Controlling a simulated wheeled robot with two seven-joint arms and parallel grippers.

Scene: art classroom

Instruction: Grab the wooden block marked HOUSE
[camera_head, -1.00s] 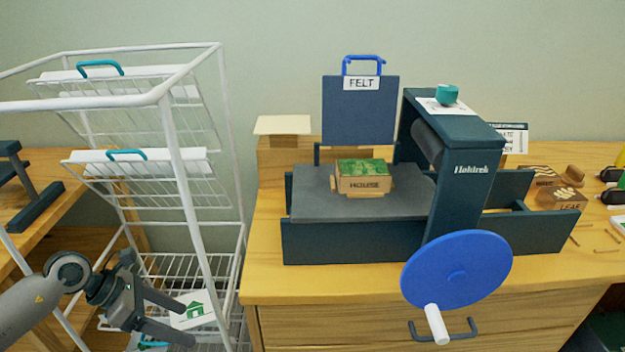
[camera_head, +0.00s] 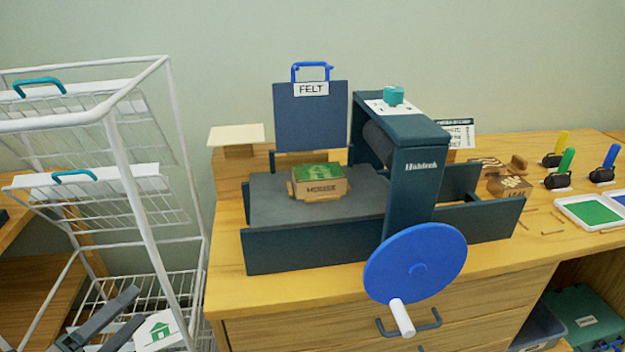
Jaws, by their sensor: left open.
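The wooden block marked HOUSE (camera_head: 321,189) sits on the grey bed (camera_head: 262,206) of the printing press. Its top is green with a house pattern, and the lettered side faces me. My left gripper (camera_head: 130,307) is at the lower left, partly cut off by the frame's edge. A card with a green house (camera_head: 158,331) shows just beside the fingertips. My right gripper is not in view.
The press roller housing (camera_head: 415,160) and blue hand wheel (camera_head: 415,263) stand right of the block. The upright FELT board (camera_head: 312,118) is behind it. The white wire rack (camera_head: 143,200) stands left of the table. Another carved block (camera_head: 509,185) lies farther right.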

